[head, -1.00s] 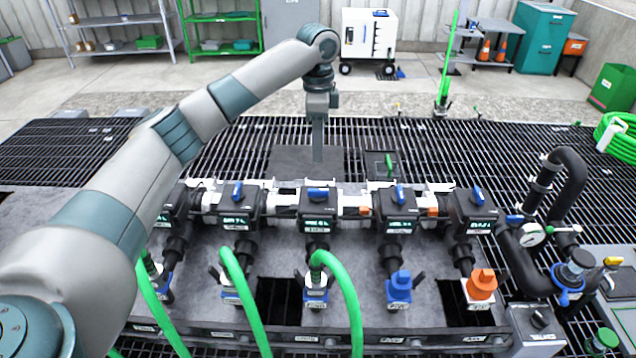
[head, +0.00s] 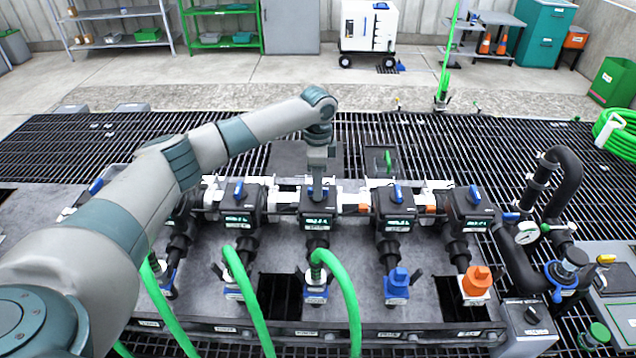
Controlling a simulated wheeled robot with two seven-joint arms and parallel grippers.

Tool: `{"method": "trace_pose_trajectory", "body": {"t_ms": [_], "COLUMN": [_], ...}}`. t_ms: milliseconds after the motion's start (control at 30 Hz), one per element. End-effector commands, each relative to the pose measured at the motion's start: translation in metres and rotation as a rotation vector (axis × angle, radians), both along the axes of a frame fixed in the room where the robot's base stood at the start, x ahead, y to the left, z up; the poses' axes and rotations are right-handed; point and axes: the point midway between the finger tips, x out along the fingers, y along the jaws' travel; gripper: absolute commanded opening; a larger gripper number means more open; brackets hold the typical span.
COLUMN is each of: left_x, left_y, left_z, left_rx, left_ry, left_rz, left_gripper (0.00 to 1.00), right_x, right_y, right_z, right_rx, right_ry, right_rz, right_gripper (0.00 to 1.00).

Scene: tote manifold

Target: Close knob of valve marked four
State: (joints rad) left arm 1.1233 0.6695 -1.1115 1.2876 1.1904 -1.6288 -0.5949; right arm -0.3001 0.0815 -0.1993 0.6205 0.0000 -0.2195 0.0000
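A row of black valves with blue knobs runs across the grey manifold deck (head: 350,265). My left gripper (head: 318,192) points straight down at the middle valve (head: 316,208), and its fingertips hide most of that valve's knob. I cannot tell whether the fingers touch or grip it. Valves with blue knobs stand left of it (head: 238,206) and right of it (head: 395,210), with another at the right end (head: 471,208). One more valve (head: 181,207) is partly behind my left arm. The small labels are too blurred to read, so I cannot tell which is marked four. My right gripper is out of view.
Green hoses (head: 340,285) rise in front of the left and middle valves. A blue cap (head: 397,283) and an orange cap (head: 477,280) sit on the right outlets. Black piping with a gauge (head: 527,233) stands at the right. Open grating lies behind the row.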

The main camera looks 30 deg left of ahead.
Motion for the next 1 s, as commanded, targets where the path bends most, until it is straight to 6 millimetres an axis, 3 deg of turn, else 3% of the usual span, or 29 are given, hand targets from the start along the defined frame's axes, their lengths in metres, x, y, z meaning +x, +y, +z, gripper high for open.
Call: {"method": "trace_pose_trajectory", "body": {"t_ms": [200,333,733,1000], "left_x": [0.000,0.000,0.000,0.000], "left_y": [0.000,0.000,0.000,-0.001], "left_z": [0.000,0.000,0.001,0.003], "left_rx": [0.000,0.000,-0.001,-0.001], "left_ry": [0.000,0.000,0.000,0.000], "left_rz": [0.000,0.000,-0.026,-0.141], "left_gripper": [0.28,0.00,0.00,0.00], "right_x": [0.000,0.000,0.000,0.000], "right_y": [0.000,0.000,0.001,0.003], "right_z": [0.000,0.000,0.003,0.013], "right_rx": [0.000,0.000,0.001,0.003], "right_ry": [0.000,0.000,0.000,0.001], "right_rz": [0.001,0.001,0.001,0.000], "right_gripper": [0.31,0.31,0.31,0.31]}}
